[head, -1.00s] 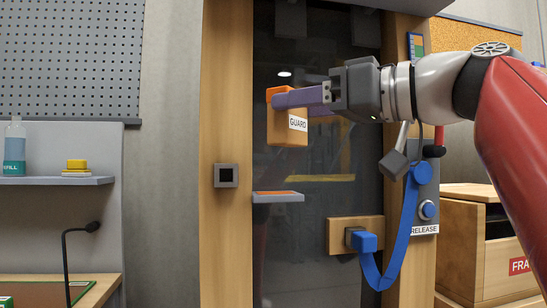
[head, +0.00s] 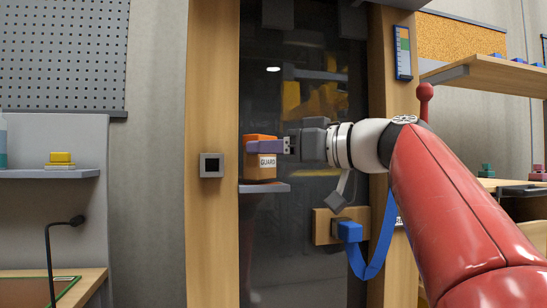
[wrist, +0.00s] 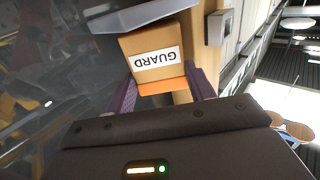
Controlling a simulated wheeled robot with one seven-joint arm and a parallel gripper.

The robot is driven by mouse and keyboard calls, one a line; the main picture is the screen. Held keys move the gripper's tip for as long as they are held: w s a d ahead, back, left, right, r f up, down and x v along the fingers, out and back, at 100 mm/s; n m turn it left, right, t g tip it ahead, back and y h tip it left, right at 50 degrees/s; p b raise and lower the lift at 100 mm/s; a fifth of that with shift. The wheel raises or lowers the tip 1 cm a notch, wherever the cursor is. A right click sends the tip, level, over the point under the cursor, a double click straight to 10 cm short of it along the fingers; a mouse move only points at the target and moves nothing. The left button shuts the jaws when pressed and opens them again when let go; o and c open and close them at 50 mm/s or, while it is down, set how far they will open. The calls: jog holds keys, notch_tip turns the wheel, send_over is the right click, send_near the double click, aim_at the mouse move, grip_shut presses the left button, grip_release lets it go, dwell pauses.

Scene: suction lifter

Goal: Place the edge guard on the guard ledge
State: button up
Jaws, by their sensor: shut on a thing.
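The edge guard (head: 261,166) is an orange-tan block with a white GUARD label. In the head view it is upright at the guard ledge (head: 266,188), a small grey shelf on the dark glass panel. Its lower end meets the ledge top or is very close to it; I cannot tell if it bears weight. My gripper (head: 268,146) is shut on the upper part of the guard from the right, with purple fingers on its sides. In the wrist view the guard (wrist: 154,55) shows upside down between the fingers, with the grey ledge (wrist: 140,14) right against its far end.
A blue strap (head: 372,262) hangs from a wooden block below and right of the ledge. A dark square socket (head: 211,165) sits on the wooden post to the left. A grey shelf (head: 30,173) with a yellow item is further left. The glass below the ledge is clear.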

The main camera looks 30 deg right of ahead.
jog(key=shift+w+f, duration=0.1)
jog(key=shift+w, duration=0.05)
jog(key=shift+f, duration=0.1)
jog(key=shift+f, duration=0.2)
jog(key=o, duration=1)
jog(key=shift+r, duration=0.35)
jog(key=v, duration=1.2)
